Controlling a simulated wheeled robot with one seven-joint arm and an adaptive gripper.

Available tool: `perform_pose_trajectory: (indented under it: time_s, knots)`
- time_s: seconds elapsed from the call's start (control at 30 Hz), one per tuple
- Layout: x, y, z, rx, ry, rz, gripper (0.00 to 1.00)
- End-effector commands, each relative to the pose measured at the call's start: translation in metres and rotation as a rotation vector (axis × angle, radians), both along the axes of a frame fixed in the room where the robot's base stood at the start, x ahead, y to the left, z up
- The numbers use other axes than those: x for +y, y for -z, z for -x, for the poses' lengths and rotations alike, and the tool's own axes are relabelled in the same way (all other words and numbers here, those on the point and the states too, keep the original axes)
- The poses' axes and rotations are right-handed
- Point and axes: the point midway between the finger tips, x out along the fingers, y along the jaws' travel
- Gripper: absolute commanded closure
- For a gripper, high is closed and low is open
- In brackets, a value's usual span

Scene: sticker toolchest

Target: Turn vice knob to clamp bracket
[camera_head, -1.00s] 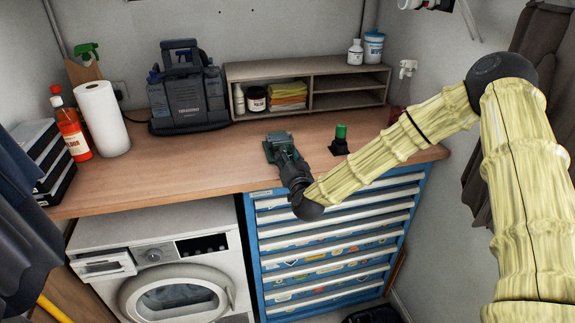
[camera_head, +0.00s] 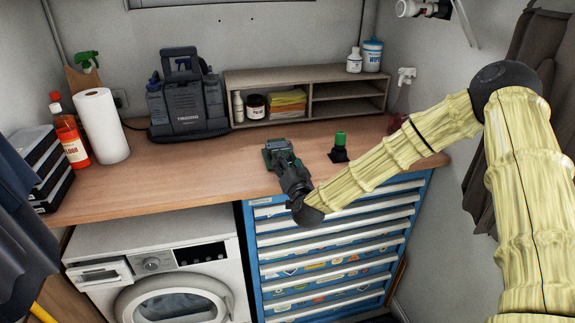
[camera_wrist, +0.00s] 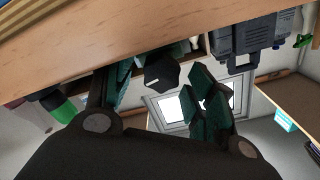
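The green vice (camera_head: 277,147) stands near the front edge of the wooden worktop in the head view. My gripper (camera_head: 289,167) is at its front side and covers part of it. In the wrist view the vice's black faceted knob (camera_wrist: 162,73) with a white mark lies between the fingertips of my gripper (camera_wrist: 160,90). The teal-padded fingers are open, with visible gaps on both sides of the knob. I cannot make out the bracket; the vice jaws are too small in the head view and mostly hidden in the wrist view.
A green-topped black object (camera_head: 339,147) stands right of the vice. Behind are a grey shelf (camera_head: 305,75) and a dark tool case (camera_head: 187,105). A paper roll (camera_head: 102,127) and red bottle (camera_head: 69,135) stand left. Blue drawers (camera_head: 335,245) lie below; the worktop left of the vice is clear.

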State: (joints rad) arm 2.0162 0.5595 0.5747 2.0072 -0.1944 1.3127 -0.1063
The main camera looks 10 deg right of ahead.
Motion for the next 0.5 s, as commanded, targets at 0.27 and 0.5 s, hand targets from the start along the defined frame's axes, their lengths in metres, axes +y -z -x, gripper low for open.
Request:
perform_pose_trajectory:
  time_s: [0.27, 0.5]
  knots:
    - [0.0006, -0.0002, 0.0007, 0.003, -0.001, 0.023, 0.43]
    - [0.0007, -0.0035, 0.0005, 0.000, -0.001, 0.138, 0.43]
